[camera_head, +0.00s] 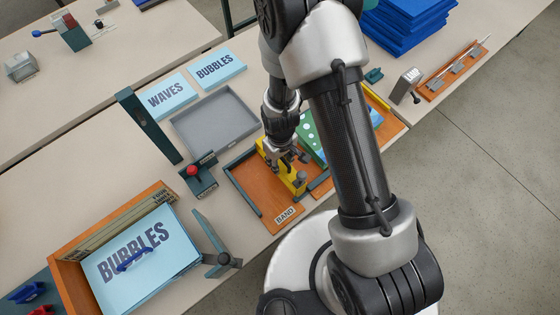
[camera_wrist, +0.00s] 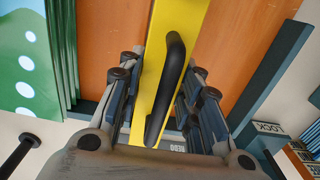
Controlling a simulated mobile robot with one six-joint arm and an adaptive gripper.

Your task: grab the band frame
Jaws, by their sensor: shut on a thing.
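The band frame is a yellow bar (camera_head: 294,184) on the orange board (camera_head: 247,178) labelled BAND, partly hidden under my arm. In the wrist view the yellow frame (camera_wrist: 205,22) runs up the picture and carries a black handle (camera_wrist: 172,62). My gripper (camera_head: 286,160) is over the frame, pointing down. Its fingers (camera_wrist: 164,84) stand on both sides of the black handle and are shut on it. I cannot tell whether the frame is raised off the board.
A green dotted sheet (camera_wrist: 22,65) lies beside the frame. Dark green rails edge the orange board. A grey tray (camera_head: 214,122), a red-button box (camera_head: 198,180) and an orange crate with a BUBBLES sheet (camera_head: 140,290) stand to the left. Blue sheets (camera_head: 410,22) are stacked behind.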

